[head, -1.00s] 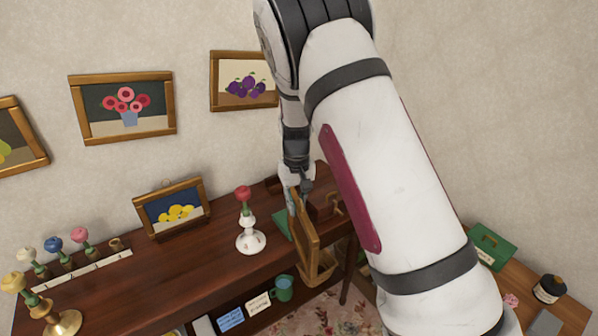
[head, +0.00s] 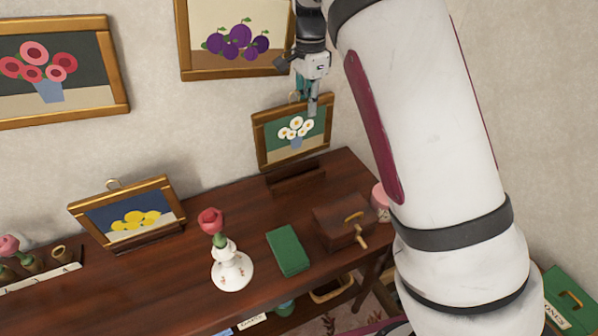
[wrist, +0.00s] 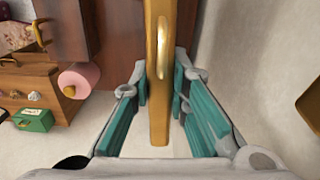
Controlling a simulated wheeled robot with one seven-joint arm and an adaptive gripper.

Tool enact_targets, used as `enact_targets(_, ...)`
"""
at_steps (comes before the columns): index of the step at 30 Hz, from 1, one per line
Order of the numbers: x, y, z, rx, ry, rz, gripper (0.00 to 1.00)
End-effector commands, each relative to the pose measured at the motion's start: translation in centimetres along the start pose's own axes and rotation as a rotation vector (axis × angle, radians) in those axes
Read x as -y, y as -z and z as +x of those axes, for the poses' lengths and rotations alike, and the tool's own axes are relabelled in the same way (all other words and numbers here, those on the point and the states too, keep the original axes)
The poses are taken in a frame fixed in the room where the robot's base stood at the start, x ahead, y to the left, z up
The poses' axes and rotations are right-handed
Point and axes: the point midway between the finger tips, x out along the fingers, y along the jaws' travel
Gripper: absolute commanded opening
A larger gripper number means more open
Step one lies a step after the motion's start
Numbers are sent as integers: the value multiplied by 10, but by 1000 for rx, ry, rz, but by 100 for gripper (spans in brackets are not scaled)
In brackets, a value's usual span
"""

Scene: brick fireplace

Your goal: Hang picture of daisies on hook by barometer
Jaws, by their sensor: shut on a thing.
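The daisies picture (head: 263,145) has white flowers on a green ground in a wooden frame. It hangs upright from my gripper (head: 312,108), close to the wall above a narrow wooden stand (head: 295,180) on the dark wooden top. My gripper is shut on the upper part of the frame. In the wrist view the frame's edge (wrist: 158,120) stands between the teal finger pads, with a brass ring (wrist: 162,50) on it. I see neither the barometer nor the hook beside it.
The plum picture (head: 235,72) hangs just above left. The lemon picture (head: 135,215), rose vase (head: 232,268), green book (head: 288,250) and brown box (head: 342,226) stand on the wooden top (head: 190,290). A pink roll (wrist: 80,78) shows in the wrist view.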

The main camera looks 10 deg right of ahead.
Motion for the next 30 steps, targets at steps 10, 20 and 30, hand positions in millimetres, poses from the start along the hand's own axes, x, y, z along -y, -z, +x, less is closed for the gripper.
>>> enact_targets(10, 2, 0, -4, 0, 0, 56, 0)
enact_targets(20, 1, 0, 31, 0, -4, 54, 0)
enact_targets(30, 1, 0, 63, 1, -3, 54, 0)
